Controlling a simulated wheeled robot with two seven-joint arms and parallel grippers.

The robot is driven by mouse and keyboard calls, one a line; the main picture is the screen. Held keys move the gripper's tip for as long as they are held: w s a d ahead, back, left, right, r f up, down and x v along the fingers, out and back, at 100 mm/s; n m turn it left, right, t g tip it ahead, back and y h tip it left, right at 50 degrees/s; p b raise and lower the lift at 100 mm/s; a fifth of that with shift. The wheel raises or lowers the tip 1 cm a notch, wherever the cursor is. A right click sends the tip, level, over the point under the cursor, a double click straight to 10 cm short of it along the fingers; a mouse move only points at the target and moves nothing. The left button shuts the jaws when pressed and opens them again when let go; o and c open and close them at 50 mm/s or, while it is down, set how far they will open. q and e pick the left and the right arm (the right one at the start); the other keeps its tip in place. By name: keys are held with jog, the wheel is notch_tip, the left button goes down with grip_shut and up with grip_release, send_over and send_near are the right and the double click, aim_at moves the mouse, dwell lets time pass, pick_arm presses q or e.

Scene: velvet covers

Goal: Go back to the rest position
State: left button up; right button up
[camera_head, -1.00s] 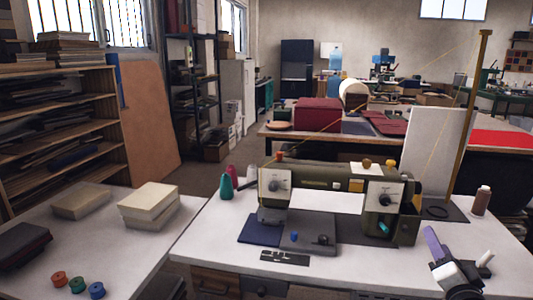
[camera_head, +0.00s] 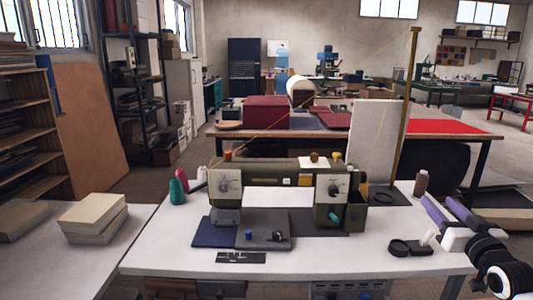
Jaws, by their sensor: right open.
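My right gripper (camera_head: 446,208) is at the right of the head view, above the right end of the white sewing table (camera_head: 180,250). Its purple fingers are apart, with nothing visible between them. Below and left of it, a black ring-like item (camera_head: 399,247) lies on the table, beside a small dark piece with a white upright part. A green sewing machine (camera_head: 275,183) stands in the middle of the table. A folded dark blue cloth (camera_head: 214,232) lies at its left front. My left gripper is not in view.
A tall white panel (camera_head: 370,143) and a wooden post (camera_head: 407,110) stand behind the machine. A brown bottle or spool (camera_head: 421,184) is close to my right gripper. Cream blocks (camera_head: 92,218) lie on the left table. The sewing table's front left is clear.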

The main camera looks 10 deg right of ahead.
jog(key=s+a+f+n+g+y, duration=0.1)
jog(key=s+a+f+n+g, duration=0.2)
jog(key=f, duration=0.5)
jog(key=s+a+f+n+y, duration=0.1)
jog(key=s+a+f, duration=0.2)
jog(key=a+f, duration=0.4)
jog(key=s+a+f+n+g+y, duration=0.2)
jog(key=s+a+f, duration=0.15)
jog(key=f, duration=0.55)
jog(key=s+a+f+n+g+y, duration=0.1)
jog(key=s+a+f+g, duration=0.1)
jog(key=s+a+f, duration=0.4)
jog(key=s+a+f+n+g, duration=0.2)
jog(key=s+f, duration=0.2)
jog(key=s, duration=0.5)
jog(key=s+a+f+n+g+y, duration=0.1)
jog(key=s+a+f, duration=0.35)
jog(key=s, duration=0.25)
jog(key=a+m, duration=0.4)
jog(key=a, duration=0.8)
jog(key=shift+w+m+t+y, duration=0.3)
jog(key=shift+w+m, duration=0.1)
jog(key=shift+d+f, duration=0.1)
